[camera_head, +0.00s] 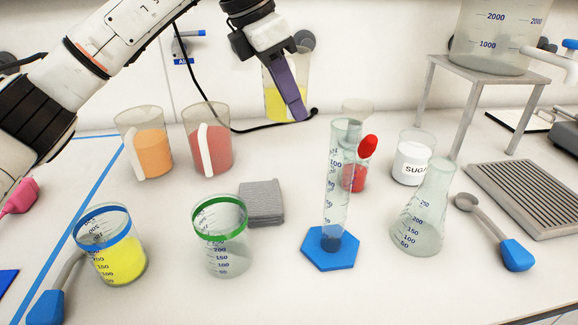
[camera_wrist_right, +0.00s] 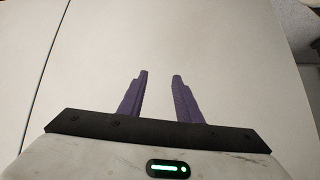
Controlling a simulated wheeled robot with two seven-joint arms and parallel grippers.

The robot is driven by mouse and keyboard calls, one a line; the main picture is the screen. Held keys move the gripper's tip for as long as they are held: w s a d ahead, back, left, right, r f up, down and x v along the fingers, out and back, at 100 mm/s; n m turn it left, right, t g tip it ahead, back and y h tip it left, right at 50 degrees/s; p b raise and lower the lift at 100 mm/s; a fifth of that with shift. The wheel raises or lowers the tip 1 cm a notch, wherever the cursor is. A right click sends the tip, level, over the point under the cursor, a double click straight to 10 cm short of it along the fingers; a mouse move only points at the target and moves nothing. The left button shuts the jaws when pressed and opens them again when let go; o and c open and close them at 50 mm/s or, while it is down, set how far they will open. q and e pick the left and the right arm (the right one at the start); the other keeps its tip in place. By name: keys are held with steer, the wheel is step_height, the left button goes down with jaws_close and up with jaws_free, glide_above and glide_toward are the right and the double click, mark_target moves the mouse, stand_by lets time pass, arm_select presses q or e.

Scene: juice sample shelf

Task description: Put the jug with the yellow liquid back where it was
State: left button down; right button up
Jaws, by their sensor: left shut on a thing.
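The jug with the yellow liquid (camera_head: 276,104) is at the back of the counter in the head view, near the wall. My left gripper (camera_head: 297,108) is shut on it, with a purple finger covering its right side. The jug looks upright and seems to be held above the counter; its exact height is hard to tell. The jug with orange liquid (camera_head: 151,150) and the jug with red liquid (camera_head: 213,150) stand to its left, nearer the front. My right gripper (camera_wrist_right: 159,76) shows only in the right wrist view, open and empty.
A blue-rimmed beaker with yellow liquid (camera_head: 120,258) and a green-rimmed empty beaker (camera_head: 225,251) stand in front. A grey cloth stack (camera_head: 262,202), a cylinder on a blue base (camera_head: 331,250), a flask (camera_head: 420,226) and a sugar jar (camera_head: 411,163) stand around. A black cable lies behind the jugs.

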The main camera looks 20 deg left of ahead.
arm_select(q)
step_height(320, 180, down, 10)
steer(key=shift+w+f+b, duration=0.1)
steer(key=shift+b, duration=0.55)
steer(key=shift+f, duration=0.2)
steer(key=c, duration=1.8)
jaws_free()
steer(key=shift+a+r, duration=0.15)
steer(key=shift+r, duration=0.4)
steer(key=p+v, duration=0.1)
steer(key=v, duration=1)
steer(key=shift+r, duration=0.1)
